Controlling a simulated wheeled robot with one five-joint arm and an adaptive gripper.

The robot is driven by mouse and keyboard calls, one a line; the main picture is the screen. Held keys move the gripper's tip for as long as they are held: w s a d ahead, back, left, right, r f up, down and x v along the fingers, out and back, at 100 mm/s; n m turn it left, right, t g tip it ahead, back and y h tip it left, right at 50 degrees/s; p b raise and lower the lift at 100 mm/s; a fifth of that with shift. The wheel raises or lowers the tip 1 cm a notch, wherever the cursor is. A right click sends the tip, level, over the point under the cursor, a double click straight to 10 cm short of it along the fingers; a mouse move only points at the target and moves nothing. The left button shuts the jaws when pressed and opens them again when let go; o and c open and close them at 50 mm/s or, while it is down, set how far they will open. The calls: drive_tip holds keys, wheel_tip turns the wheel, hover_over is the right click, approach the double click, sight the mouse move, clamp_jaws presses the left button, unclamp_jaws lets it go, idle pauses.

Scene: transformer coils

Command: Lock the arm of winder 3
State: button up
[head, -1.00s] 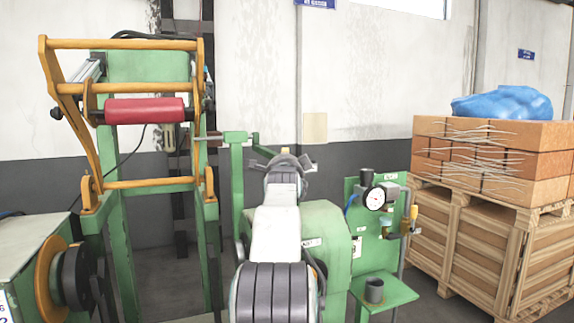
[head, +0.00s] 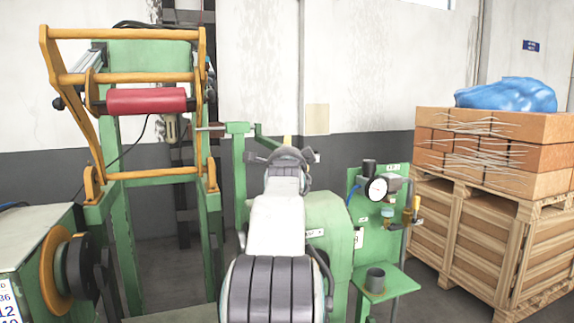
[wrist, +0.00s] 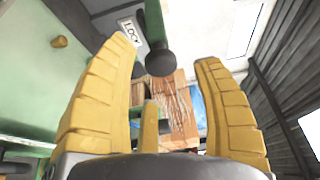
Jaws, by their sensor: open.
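The green winder (head: 330,222) stands in the middle of the head view, partly behind my arm. No winder number can be read on it. My gripper (head: 285,150) is seen from behind there, in front of the winder. In the wrist view my gripper (wrist: 168,95) is open, with its yellow fingers wide apart. A green lever (wrist: 154,20) with a round black knob (wrist: 160,62) comes down from the top between the fingers. Nothing is held, and contact cannot be told. A white label reading LOCK (wrist: 131,32) is just left of the lever.
A green frame with yellow bars (head: 125,176) and a red roller (head: 146,101) stands left. A green gauge panel (head: 365,215) is right of the winder. Floor shows between winder and pallets.

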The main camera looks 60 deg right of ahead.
drive_tip(key=v, duration=0.8)
drive_tip(key=shift+f, duration=0.1)
idle(0.7)
